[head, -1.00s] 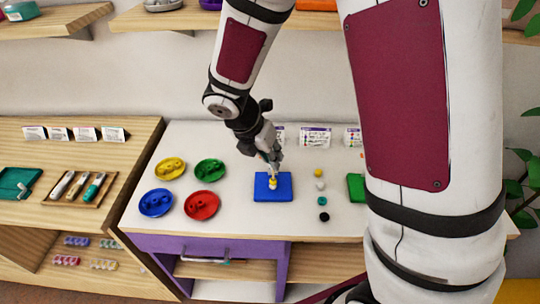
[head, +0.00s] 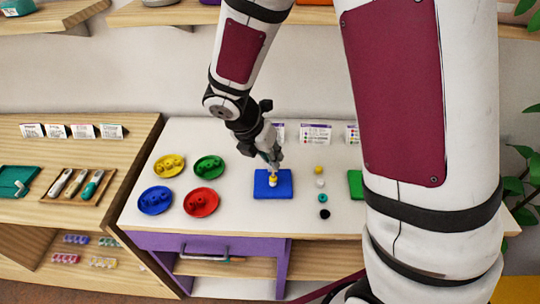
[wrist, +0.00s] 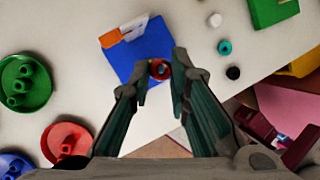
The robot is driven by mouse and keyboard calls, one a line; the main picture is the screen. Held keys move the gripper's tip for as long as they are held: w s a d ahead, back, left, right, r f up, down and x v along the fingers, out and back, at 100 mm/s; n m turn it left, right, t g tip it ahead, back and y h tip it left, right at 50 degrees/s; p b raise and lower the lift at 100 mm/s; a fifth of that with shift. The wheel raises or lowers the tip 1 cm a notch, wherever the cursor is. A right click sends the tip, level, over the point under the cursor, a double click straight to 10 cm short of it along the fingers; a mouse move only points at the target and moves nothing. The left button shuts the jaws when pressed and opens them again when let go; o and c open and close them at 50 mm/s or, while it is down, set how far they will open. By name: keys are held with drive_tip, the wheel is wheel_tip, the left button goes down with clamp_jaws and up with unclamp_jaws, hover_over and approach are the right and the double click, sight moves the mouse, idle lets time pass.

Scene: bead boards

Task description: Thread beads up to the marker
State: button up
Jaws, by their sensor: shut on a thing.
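The blue board (head: 286,190) lies flat on the white table, with a small yellow-and-white stack (head: 273,181) at its middle, just under my gripper (head: 273,164). The blue board (wrist: 140,50) also shows in the wrist view. There my gripper (wrist: 164,70) points down over the board's edge, its two fingertips closed on a small red bead (wrist: 160,69) with a dark centre. Whether the bead is around a post, the post itself and the marker height cannot be told. An orange-and-white piece (wrist: 122,34) is at the board's far-left side in the wrist view.
Loose yellow (head: 319,170), white (head: 320,183), teal (head: 322,198) and black (head: 324,213) beads stand in a column right of the board. Yellow (head: 157,173), green (head: 197,174), blue (head: 143,207) and red (head: 190,211) dishes hold small pieces at left. A green board (head: 355,182) is partly hidden by my arm.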

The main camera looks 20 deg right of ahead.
drive_tip(key=shift+f, duration=0.25)
drive_tip(key=shift+f+b, duration=0.3)
drive_tip(key=shift+b, duration=0.05)
drive_tip(key=shift+f, duration=0.45)
drive_tip(key=o, duration=0.8)
drive_tip(key=shift+o, duration=0.2)
drive_tip(key=v, duration=1.2)
drive_tip(key=shift+r, duration=0.1)
